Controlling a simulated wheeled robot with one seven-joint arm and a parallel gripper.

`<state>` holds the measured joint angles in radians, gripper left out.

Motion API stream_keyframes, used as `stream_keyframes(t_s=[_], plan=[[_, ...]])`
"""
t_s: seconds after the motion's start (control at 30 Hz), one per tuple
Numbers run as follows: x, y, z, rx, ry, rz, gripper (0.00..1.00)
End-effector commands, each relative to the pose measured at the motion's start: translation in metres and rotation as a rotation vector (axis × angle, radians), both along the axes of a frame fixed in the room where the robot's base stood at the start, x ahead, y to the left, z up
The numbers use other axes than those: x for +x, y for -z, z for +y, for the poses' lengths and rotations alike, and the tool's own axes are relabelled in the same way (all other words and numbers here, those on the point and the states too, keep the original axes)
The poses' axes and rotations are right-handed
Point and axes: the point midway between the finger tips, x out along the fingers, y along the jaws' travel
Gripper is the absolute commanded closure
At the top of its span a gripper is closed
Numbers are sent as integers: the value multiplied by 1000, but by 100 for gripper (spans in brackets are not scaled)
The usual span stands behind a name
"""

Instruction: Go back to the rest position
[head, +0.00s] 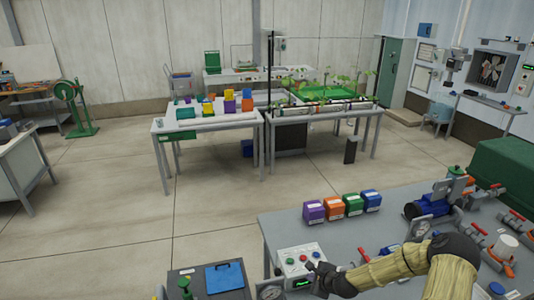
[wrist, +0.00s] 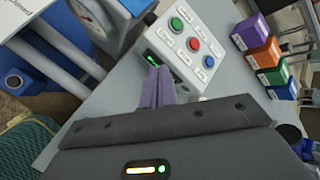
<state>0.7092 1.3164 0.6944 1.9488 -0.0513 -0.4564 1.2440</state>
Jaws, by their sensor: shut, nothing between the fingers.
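My gripper (wrist: 160,76) shows in the wrist view with its two purple-grey fingers pressed together and nothing between them. The fingertips are close to the front of a white control box (wrist: 205,62) with green, red and blue buttons and a small green-lit display. I cannot tell whether they touch it. In the head view my gripper (head: 311,267) is at the right end of the same control box (head: 285,264), at the grey bench's near left. My arm reaches in from the lower right, bent and covered in a tan sleeve.
Purple (head: 314,212), orange (head: 334,208), green (head: 353,205) and blue (head: 371,201) boxes stand in a row on the grey bench (head: 285,228) behind the control box. A blue pump (head: 427,208) and red-handled pipes are to the right. A round gauge (head: 270,291) is at the front left. Open floor (head: 120,240) lies left.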

Motion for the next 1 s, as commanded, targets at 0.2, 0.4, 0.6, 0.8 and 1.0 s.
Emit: stream_keyframes(t_s=[0.2, 0.4, 0.6, 0.8, 1.0], plan=[[-9, -6, 6, -77, -103, 1, 100], [-20, -15, 11, -174, -233, 4, 100], [-40, -31, 18, -321, -431, 8, 100], [-71, -58, 19, -525, -696, 17, 100], [-104, -90, 15, -706, -935, 29, 100]])
